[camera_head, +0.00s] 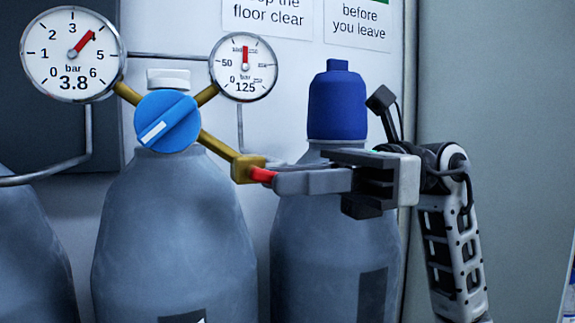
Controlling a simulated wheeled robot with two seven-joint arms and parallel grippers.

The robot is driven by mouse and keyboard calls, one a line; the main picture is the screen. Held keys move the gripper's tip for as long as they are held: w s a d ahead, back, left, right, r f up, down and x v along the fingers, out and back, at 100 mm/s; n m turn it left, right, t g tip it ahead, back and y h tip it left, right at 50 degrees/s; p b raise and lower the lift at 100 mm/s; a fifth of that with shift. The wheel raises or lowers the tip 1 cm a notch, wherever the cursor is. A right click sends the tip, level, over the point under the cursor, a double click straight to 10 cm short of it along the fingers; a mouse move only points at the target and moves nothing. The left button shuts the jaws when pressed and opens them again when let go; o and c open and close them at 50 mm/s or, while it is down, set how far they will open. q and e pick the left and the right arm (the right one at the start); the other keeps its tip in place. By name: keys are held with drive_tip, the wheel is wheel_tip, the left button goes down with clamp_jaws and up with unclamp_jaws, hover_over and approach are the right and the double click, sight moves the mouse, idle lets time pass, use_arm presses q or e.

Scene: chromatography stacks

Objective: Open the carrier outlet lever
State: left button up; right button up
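The outlet lever (262,175) is a short red handle on the brass valve body (246,168), at the lower right end of the brass pipe. It points right and slightly down, and its right end is hidden at my fingers. My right gripper (280,181) comes in from the right, its grey fingertips at the lever's right end. The fingers overlap in this view, so I cannot tell whether they are closed on the lever or just around or beside it. My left gripper is not in view.
A blue regulator knob (167,121) sits between the large gauge (73,54), reading 3.8 bar, and the small gauge (243,67), reading 125 bar. Grey cylinders (175,240) stand below. A blue-capped cylinder (337,105) stands behind my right gripper. A thin pipe (60,172) runs left.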

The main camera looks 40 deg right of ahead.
drive_tip(key=shift+w+a, duration=0.1)
drive_tip(key=shift+a, duration=0.4)
